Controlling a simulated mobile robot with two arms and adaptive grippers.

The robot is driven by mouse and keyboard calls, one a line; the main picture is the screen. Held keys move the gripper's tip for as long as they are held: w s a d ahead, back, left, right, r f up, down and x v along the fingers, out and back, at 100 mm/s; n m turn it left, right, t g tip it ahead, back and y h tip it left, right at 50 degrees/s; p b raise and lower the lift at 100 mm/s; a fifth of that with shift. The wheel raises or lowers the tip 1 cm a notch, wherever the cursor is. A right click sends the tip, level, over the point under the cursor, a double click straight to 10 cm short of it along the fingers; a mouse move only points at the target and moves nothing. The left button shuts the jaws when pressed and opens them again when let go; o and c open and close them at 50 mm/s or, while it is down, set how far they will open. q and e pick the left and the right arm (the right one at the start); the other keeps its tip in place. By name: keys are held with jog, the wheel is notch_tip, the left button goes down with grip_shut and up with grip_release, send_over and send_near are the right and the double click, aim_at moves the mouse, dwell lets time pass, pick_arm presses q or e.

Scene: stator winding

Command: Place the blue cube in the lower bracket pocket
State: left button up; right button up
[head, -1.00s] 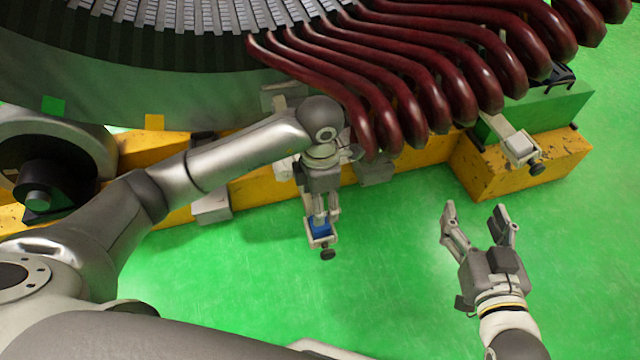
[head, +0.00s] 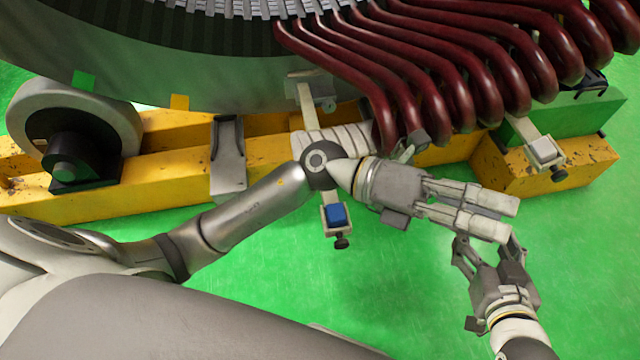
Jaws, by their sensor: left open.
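My left wrist covers part of the bracket's arm above the cube. My right gripper (head: 490,245) is at the lower right, open and empty, its fingers pointing up. Its fingertips overlap the left fingers in the picture; I cannot tell whether they touch.
Dark red coils (head: 430,75) hang from the stator (head: 180,60) across the top. A second bracket (head: 543,150) with a pale pad stands at the right by a yellow block (head: 530,170). A yellow beam (head: 110,190) runs below the stator. The green floor (head: 380,290) is clear.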

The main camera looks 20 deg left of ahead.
pick_arm(q)
jog(key=w+a+r+n+t+h, duration=0.3)
jog(key=w+a+r+n+t, duration=0.3)
jog(key=n+t, duration=0.5)
jog(key=w+a+n+t+y, duration=0.5)
jog(key=a+n+t+y, duration=0.5)
jog(key=n, duration=0.5)
jog(key=w+a+f+n+y, duration=0.1)
jog(key=a+f+n+y, duration=0.4)
jog(key=f+n+y, duration=0.35)
jog(key=s+a+f+n+g, duration=0.1)
jog(key=s+f+n+g, duration=0.2)
jog(key=f, duration=0.4)
jog(key=s+a+f+n+g+y, duration=0.1)
jog(key=s+a+f+n+g, duration=0.1)
jog(key=f, duration=0.5)
jog(key=shift+s+a+f+n+g, duration=0.25)
jog(key=shift+s+n+g, duration=0.2)
jog(key=shift+g, duration=0.25)
